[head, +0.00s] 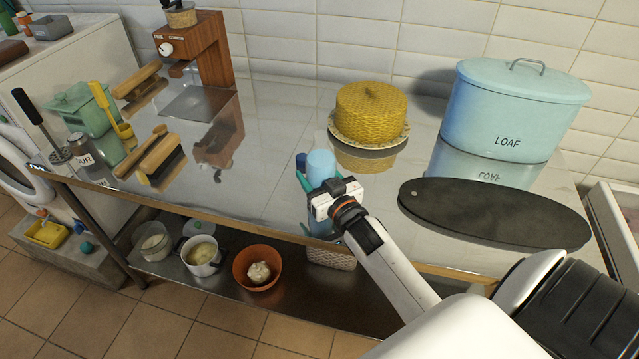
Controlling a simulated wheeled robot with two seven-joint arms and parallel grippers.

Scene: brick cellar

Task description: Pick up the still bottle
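A dark blue and teal piece (301,165) shows just left of the cylinder. My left gripper is not in view.
A yellow woven cake cover (371,113), a blue LOAF bin (513,108) and a dark oval board (494,211) are on the counter. The lower shelf holds an orange bowl (244,263) and a white pot (203,266).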

